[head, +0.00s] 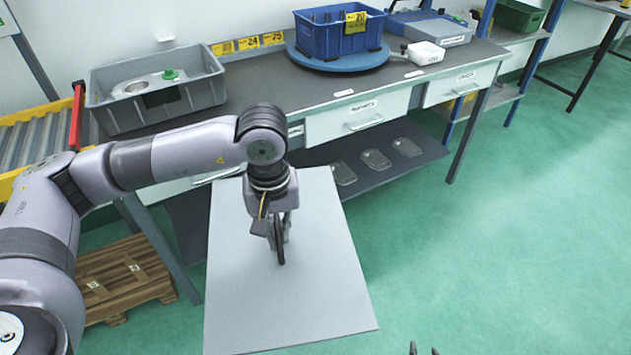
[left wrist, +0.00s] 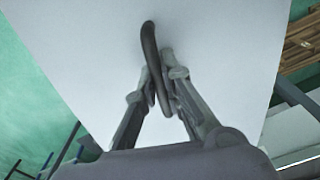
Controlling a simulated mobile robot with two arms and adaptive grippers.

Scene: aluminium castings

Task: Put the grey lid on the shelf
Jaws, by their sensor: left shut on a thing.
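The grey lid (head: 320,290) is a large flat panel with a dark loop handle (left wrist: 150,55). My left gripper (head: 280,235) is shut on this handle, above the middle of the lid. In the left wrist view the fingers (left wrist: 160,95) close on the loop and the lid's pale face (left wrist: 90,50) fills most of the picture. The lid is in front of the workbench and hides part of its lower shelf (head: 425,150). Only the tips of my right gripper (head: 424,349) show at the bottom edge of the head view, apart and empty.
On the shelf lie several clear flat pieces (head: 375,159). The bench top (head: 290,92) carries a grey crate (head: 110,118) and a blue crate (head: 330,40) on a round blue base. A wooden pallet (head: 125,272) is at the lower left. Green floor (head: 530,220) is clear at right.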

